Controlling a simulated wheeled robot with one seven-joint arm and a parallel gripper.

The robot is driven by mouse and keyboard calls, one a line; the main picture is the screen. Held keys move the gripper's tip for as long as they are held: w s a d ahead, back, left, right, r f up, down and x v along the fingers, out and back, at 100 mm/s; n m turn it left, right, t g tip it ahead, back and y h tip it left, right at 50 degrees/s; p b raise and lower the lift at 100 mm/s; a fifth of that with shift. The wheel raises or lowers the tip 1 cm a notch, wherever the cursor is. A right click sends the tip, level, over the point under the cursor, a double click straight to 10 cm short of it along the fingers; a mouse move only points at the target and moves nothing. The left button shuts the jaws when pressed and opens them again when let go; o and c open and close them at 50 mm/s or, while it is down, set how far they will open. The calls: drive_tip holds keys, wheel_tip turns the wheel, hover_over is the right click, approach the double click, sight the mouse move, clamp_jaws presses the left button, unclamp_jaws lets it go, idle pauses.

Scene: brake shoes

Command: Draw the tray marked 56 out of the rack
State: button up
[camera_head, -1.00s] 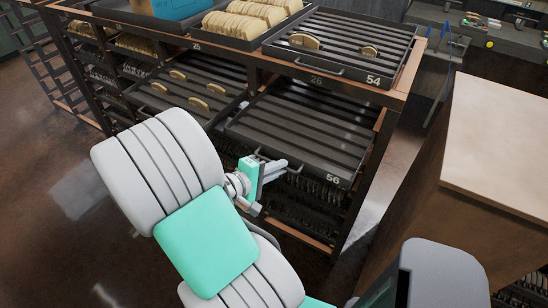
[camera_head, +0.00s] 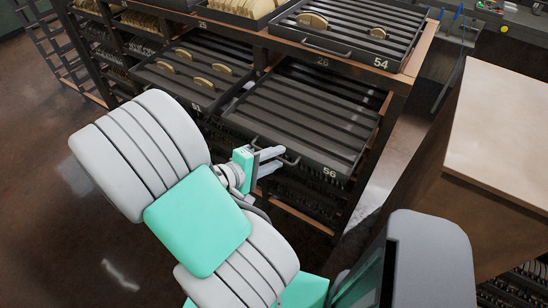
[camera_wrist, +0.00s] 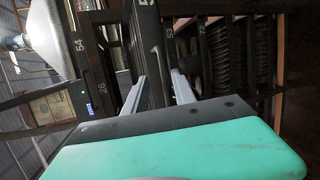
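The tray marked 56 (camera_head: 300,118) is a dark, ribbed, empty tray in the rack's second level. It sticks well out of the rack, tilted down toward its front. Its label is at the right of the front face, and a bar handle (camera_head: 293,161) is on that face. My gripper (camera_head: 282,158) is at the handle, with its two fingers apart, one above the other, about the bar. In the wrist view the fingers (camera_wrist: 158,78) stand apart on either side of a dark upright part. Contact with the bar cannot be made out.
Tray 54 (camera_head: 345,35) sits above with two brake shoes. The rack's wooden edge (camera_head: 408,72) is close on the right. A wooden-topped cabinet (camera_head: 505,130) stands further right. Floor is open at the left.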

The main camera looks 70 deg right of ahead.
drive_tip(key=v, duration=0.8)
idle(0.5)
